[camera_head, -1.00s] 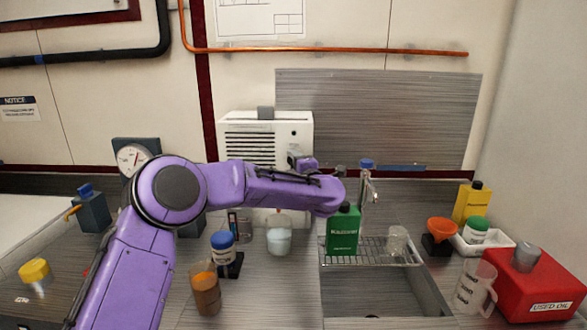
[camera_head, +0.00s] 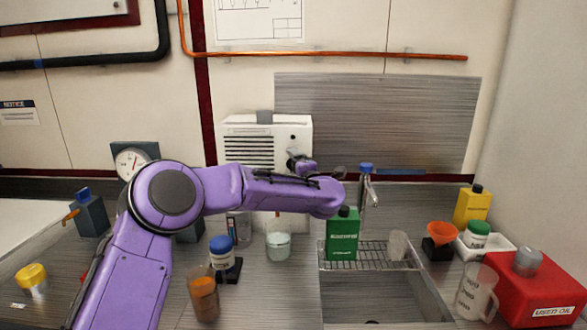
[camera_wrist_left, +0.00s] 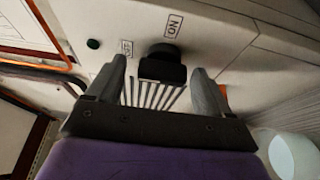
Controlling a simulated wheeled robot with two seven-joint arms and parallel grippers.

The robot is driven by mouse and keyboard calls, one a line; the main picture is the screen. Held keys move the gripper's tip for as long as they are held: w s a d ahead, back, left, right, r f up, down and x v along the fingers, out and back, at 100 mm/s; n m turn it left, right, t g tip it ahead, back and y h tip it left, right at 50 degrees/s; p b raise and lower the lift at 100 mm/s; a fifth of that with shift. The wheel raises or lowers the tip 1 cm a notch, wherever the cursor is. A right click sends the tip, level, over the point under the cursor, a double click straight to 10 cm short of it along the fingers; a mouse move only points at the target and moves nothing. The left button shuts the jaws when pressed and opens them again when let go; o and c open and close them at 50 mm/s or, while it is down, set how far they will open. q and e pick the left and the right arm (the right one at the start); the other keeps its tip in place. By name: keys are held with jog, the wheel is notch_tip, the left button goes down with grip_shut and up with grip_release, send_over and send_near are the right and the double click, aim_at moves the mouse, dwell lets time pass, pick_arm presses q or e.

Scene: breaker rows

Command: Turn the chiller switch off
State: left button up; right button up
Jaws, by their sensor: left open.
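The chiller is a white box (camera_head: 240,128) with dark vent slots, standing at the back against the wall. My left gripper (camera_head: 296,158) is at the right part of its front, small and partly hidden by its own wrist in the head view. In the left wrist view, a black switch knob (camera_wrist_left: 162,66) sits between the two open fingertips of my left gripper (camera_wrist_left: 158,82), with a finger on each side. An ON label (camera_wrist_left: 173,25) and an OFF label (camera_wrist_left: 127,48) are beside the knob. I cannot tell whether either finger touches it. My right gripper is not in view.
A green bottle (camera_head: 342,238) and a glass stand on the sink rack (camera_head: 375,262), below my forearm. A beaker (camera_head: 278,246), a blue-capped jar (camera_head: 221,250) and a brown-filled container (camera_head: 204,298) stand on the counter. A red box (camera_head: 535,290) is at the right.

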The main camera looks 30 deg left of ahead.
pick_arm(q)
jog(key=b+v, duration=0.2)
jog(key=v, duration=0.8)
jog(key=shift+s+d+b, duration=0.15)
jog(key=shift+d+b, duration=0.05)
jog(key=shift+b, duration=0.15)
